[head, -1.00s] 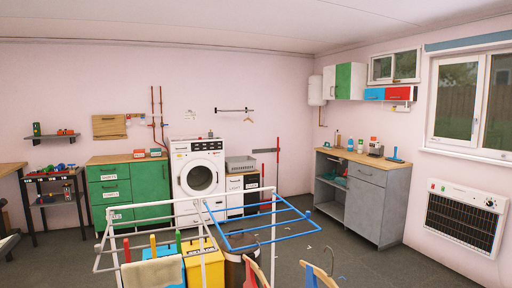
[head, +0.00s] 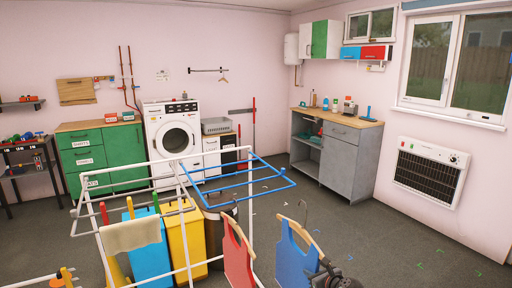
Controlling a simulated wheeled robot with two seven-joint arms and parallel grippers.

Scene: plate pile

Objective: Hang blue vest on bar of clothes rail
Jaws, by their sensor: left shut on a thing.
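The blue vest (head: 292,262) is on a wooden hanger at the bottom middle of the head view, its hook pointing up. My left gripper (head: 326,266), dark and at the lower edge, is shut at the right end of this hanger. The vest's lower part is cut off by the frame. A wall-mounted bar (head: 207,70) with one empty hanger (head: 223,79) is on the back wall, far off. I cannot tell whether it is the task's clothes rail. My right gripper is not in view.
A red vest (head: 237,262) on a hanger is left of the blue one. A drying rack (head: 161,160) with white frame and blue arms stands ahead, a cream cloth (head: 131,235) on it. Blue (head: 147,262) and yellow (head: 187,240) bins are behind it. Floor at right is mostly clear.

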